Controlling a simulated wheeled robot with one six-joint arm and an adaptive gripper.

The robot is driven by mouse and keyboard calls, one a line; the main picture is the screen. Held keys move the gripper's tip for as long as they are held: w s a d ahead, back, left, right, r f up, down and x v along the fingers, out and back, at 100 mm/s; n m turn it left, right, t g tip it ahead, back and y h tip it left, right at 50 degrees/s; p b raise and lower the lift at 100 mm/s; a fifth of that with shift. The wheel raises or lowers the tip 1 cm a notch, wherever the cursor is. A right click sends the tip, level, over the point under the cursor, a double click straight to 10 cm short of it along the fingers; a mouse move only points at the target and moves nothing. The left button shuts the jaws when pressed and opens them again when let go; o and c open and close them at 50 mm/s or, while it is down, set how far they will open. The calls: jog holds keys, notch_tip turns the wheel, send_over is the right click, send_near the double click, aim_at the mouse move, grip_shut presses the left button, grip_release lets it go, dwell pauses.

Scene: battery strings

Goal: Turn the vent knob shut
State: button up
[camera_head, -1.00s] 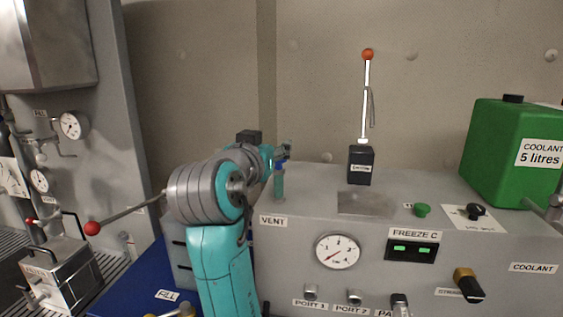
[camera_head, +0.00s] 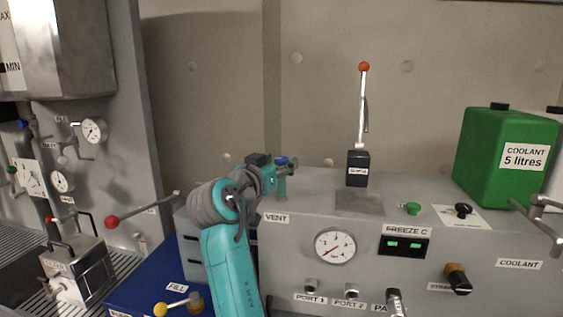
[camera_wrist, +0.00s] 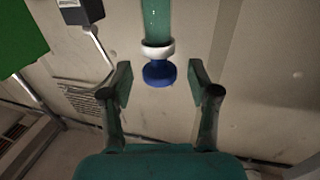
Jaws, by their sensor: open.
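The vent knob (camera_head: 281,160) is a small blue cap on top of a short teal pipe (camera_head: 281,186), behind the VENT label (camera_head: 275,218) on the grey cabinet. In the wrist view the blue knob (camera_wrist: 159,74) with a white collar lies between the two fingers, with a gap on each side. My gripper (camera_wrist: 160,80) is open and holds nothing. In the head view my gripper (camera_head: 292,167) is at the knob, partly overlapping it. The knob's exact turn position cannot be told.
A black-based lever with a red ball (camera_head: 363,67) stands right of the pipe. A green coolant canister (camera_head: 508,150) is at the far right. A red-ball lever (camera_head: 112,221) is left of my arm. The cabinet front has a gauge (camera_head: 335,246).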

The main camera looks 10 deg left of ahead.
jog(key=shift+x, duration=0.85)
jog(key=shift+c, duration=0.3)
jog(key=c, duration=1.1)
